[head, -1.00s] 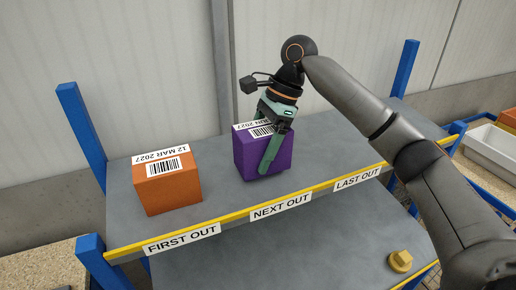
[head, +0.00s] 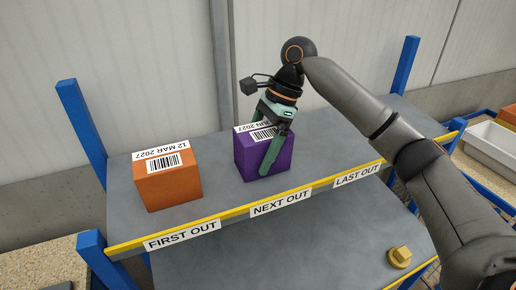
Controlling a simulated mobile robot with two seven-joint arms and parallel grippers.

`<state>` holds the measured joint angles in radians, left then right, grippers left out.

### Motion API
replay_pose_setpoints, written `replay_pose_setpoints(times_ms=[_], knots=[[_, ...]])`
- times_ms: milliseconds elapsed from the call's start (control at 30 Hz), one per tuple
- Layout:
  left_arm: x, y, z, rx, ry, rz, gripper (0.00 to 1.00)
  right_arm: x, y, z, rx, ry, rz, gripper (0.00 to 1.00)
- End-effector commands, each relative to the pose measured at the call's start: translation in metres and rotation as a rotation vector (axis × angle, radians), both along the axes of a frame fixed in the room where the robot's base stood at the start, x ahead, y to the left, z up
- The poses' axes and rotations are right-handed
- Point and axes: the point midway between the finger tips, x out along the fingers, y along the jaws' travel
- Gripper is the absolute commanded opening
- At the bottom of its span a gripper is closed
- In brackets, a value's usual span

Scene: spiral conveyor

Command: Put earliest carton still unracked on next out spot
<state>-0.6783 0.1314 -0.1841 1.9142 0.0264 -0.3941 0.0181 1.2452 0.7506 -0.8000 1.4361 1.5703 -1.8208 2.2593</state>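The purple carton (head: 250,160) is at the middle of the grey rack shelf, behind the NEXT OUT label (head: 281,204). It is upright, with a barcode label on top whose date is partly covered and ends in 2027. My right gripper (head: 264,150) reaches down over it from above, with one green finger across the front face; the other finger is mostly hidden behind the carton. The gripper looks shut on the carton. The orange carton (head: 172,190), labelled 12 MAR 2027, stands behind the FIRST OUT label (head: 181,236). My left gripper is not in view.
The shelf (head: 330,165) is bare behind the LAST OUT label (head: 357,176), though my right arm passes above that side. Blue posts (head: 80,135) stand at the shelf's ends. A yellow knob-like object (head: 400,257) lies on the lower shelf. A white bin (head: 490,143) is at the right.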

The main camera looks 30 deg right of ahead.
Motion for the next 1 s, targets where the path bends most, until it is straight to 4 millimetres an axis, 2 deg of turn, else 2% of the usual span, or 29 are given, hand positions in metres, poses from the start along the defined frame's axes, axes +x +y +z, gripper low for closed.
replay_pose_setpoints(times_ms=[167,267,367,567,700,1000], knots=[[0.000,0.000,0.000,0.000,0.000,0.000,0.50,0.000,-0.001,0.001,-0.001,0.001,-0.001,1.00],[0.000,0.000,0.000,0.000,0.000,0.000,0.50,0.001,-0.004,0.009,0.001,-0.002,-0.002,1.00],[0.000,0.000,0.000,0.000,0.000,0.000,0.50,0.000,-0.010,0.025,0.002,-0.003,-0.001,1.00],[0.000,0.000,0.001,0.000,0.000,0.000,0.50,-0.001,-0.027,0.069,0.003,-0.004,-0.002,1.00],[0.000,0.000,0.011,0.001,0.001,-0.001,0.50,-0.002,-0.041,0.100,0.000,-0.004,-0.003,1.00],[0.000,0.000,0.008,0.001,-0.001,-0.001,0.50,-0.003,-0.048,0.114,0.000,0.000,0.000,1.00]])
